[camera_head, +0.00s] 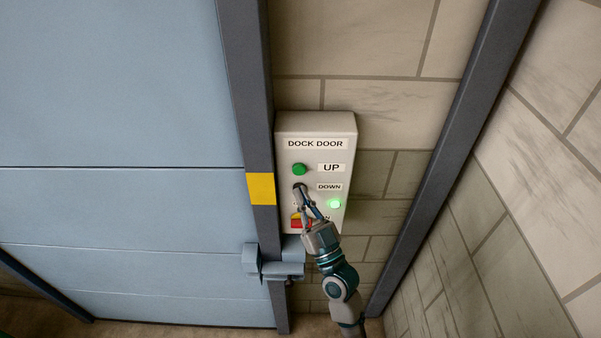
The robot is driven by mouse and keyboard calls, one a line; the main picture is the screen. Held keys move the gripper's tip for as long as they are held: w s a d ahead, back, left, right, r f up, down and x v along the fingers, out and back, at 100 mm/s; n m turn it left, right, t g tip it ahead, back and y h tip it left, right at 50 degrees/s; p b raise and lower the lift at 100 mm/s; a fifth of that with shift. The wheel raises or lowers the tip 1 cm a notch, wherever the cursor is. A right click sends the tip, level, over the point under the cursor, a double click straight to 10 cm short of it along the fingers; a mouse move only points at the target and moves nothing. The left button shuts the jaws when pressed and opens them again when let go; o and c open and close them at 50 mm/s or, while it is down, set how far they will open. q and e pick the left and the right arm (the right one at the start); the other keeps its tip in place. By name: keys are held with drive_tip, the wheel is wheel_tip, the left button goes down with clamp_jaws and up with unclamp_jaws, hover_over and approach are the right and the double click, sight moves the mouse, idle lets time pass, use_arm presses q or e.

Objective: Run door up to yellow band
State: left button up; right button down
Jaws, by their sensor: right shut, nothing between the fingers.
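The pale blue dock door (120,90) fills the left side, and its lower edge is close to the floor. The yellow band (262,188) is on the dark post at the door's right. The white control box (316,124), labelled DOCK DOOR, is right of that post. Its green UP button (299,169) is in plain view. My right gripper (300,190) is shut and empty, with its tips at the dark button beside the DOWN label (329,187). I cannot tell whether they touch it. The gripper partly hides a red and yellow control (297,221) below.
A green lamp (334,204) glows on the box's right side. A blue-grey bracket (283,270) juts out at the post below the box. Block wall (370,45) and a dark slanting beam (440,170) stand to the right.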

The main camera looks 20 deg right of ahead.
sight(299, 170)
drive_tip(key=w, duration=0.4)
drive_tip(key=shift+d, duration=0.25)
drive_tip(key=shift+d, duration=0.15)
idle(0.6)
idle(0.5)
drive_tip(key=shift+w+d, duration=0.1)
drive_tip(key=shift+w, duration=0.2)
